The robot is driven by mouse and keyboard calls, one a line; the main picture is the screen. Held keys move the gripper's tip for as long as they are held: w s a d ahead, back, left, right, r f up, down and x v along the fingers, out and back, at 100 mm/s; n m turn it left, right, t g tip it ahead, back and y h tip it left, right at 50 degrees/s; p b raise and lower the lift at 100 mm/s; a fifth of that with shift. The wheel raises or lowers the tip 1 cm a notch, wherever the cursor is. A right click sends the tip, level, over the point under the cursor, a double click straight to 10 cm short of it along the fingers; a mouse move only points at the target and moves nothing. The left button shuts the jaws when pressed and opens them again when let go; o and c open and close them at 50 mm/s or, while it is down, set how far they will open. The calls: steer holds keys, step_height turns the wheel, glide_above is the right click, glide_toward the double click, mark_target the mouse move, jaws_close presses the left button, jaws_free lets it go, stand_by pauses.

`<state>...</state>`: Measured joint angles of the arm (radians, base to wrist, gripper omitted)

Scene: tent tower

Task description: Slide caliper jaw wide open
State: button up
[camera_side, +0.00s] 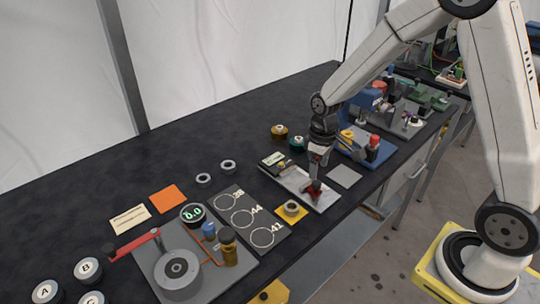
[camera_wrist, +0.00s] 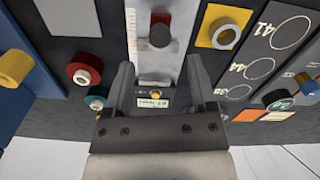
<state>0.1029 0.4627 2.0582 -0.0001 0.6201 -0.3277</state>
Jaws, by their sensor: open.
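The caliper (camera_side: 292,184) is a pale, flat silver bar lying on the dark bench in the side view. A red and dark sliding part (camera_side: 313,190) sits on it near its front end. In the wrist view the caliper (camera_wrist: 148,62) runs away from me with scale marks along its left edge, and its slider (camera_wrist: 160,30) shows near the top. In the side view my gripper (camera_side: 317,160) hangs low over the caliper; contact cannot be told.
A small dark label plate (camera_side: 273,159) lies at the caliper's back end. A yellow square with a ring (camera_side: 291,208) and a dark card with circles (camera_side: 242,218) lie to the left. A grey square (camera_side: 344,176) and blue fixture (camera_side: 365,147) stand to the right.

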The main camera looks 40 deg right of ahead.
steer(key=shift+r, duration=1.45)
steer(key=s+a+r+m+t, duration=0.1)
steer(key=s+a, duration=0.3)
steer(key=s, duration=0.6)
steer(key=shift+s+r+m+t, duration=0.15)
steer(key=shift+s+m+t, duration=0.2)
steer(key=shift+m+t, duration=0.45)
